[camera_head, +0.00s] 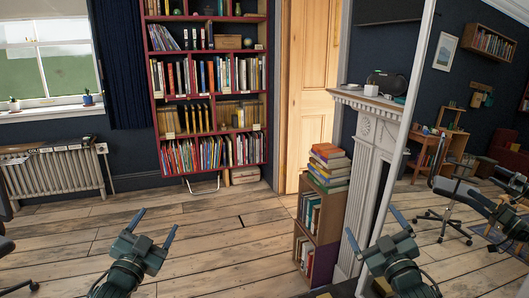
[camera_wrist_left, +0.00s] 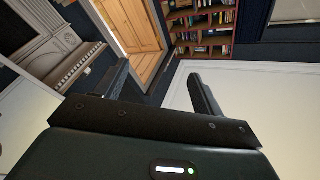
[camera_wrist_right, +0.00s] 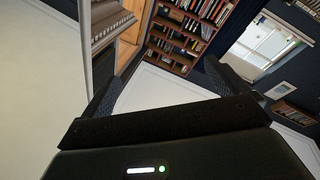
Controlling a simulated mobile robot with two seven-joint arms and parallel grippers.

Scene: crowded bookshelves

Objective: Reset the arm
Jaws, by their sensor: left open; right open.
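My left gripper (camera_head: 153,228) is in the lower left-middle of the head view, above the wooden floor. Its two fingers are spread apart with nothing between them. My right gripper (camera_head: 389,225) is in the lower right of the head view, in front of the white fireplace. Its fingers are also apart and empty. In the left wrist view, the left fingers (camera_wrist_left: 160,85) stand wide apart with only the room behind them. In the right wrist view, the right fingers (camera_wrist_right: 165,85) are likewise apart and hold nothing.
A tall red bookshelf (camera_head: 208,101) full of books stands at the back wall. A low wooden book box (camera_head: 320,212) with stacked books (camera_head: 329,165) stands beside the white fireplace (camera_head: 372,140). A radiator (camera_head: 55,172) is at left. The plank floor (camera_head: 215,245) between is mostly clear.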

